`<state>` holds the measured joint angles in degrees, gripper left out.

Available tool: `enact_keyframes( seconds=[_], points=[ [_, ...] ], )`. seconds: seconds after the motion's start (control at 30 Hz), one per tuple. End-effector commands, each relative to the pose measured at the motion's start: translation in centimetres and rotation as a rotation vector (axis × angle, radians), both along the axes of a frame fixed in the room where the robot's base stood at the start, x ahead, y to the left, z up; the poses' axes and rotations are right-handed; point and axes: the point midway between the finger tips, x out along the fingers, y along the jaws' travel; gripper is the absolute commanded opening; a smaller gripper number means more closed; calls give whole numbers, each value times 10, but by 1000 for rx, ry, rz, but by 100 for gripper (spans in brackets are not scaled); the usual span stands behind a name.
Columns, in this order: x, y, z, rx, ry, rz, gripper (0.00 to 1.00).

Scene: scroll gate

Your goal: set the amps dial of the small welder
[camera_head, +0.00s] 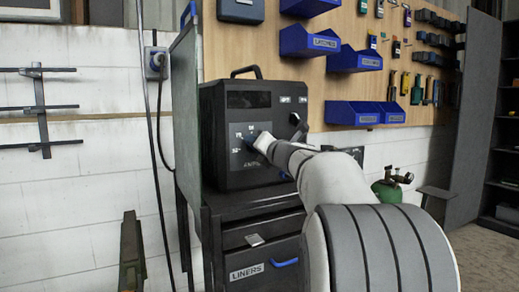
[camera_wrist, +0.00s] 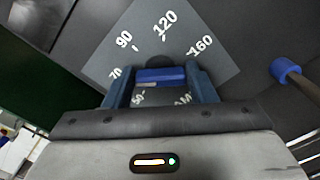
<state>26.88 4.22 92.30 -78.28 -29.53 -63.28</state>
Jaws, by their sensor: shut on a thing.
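The small welder (camera_head: 238,110) is a dark box with a top handle, standing on a dark cart. Its amps dial sits on a grey front plate, marked 50, 70, 90, 120 and 160 in the wrist view. The dial's blue knob (camera_wrist: 161,76) lies between the two fingers of my gripper (camera_wrist: 161,88), which is shut on it. In the head view my gripper (camera_head: 262,141) reaches the welder's front and hides most of the dial. A dark round part shows just above the blue bar, below the 120. I cannot tell which mark the knob points to.
The cart has drawers, one labelled LINERS (camera_head: 247,272) with a blue handle (camera_head: 285,262). A second dark knob (camera_head: 294,118) is at the welder's upper right. Blue bins (camera_head: 309,42) hang behind. A blue-ended rod (camera_wrist: 285,69) is right of my gripper in the wrist view.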

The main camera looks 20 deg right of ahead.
Motion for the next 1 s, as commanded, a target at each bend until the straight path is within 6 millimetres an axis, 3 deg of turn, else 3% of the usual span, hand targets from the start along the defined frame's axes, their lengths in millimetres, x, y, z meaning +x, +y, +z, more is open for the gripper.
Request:
enact_keyframes(
  seconds=[0.37, 0.4, 0.63, 0.87, 1.0],
  points=[
    [0, 0, -2, -2, 3, 1, 28],
    [0, 0, -2, -2, 3, 1, 54],
    [0, 0, -1, -2, 1, 0, 73],
    [-1, 0, 0, -2, 1, -1, 73],
    [-13, -1, 1, -2, 0, -2, 73]
  ],
)
